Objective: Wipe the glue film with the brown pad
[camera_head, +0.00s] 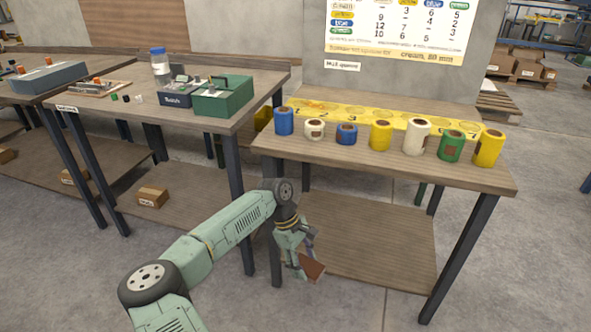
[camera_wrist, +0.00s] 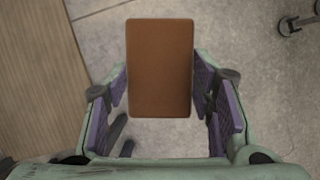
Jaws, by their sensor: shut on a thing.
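The brown pad (camera_wrist: 159,68) is a flat rectangular block held between my gripper's fingers in the wrist view. My gripper (camera_head: 303,262) is shut on the pad, which also shows in the head view (camera_head: 313,268). The gripper hangs in front of the right table, below its top, with the grey floor beneath the pad in the wrist view. I cannot make out a glue film for certain in either view.
The right table (camera_head: 440,175) carries a row of blue, white, yellow and green rolls before a yellow strip (camera_head: 330,108). The left table (camera_head: 215,120) holds a green box (camera_head: 222,97), a dark device (camera_head: 175,97) and a blue-capped bottle (camera_head: 160,66). Its front legs stand near my arm.

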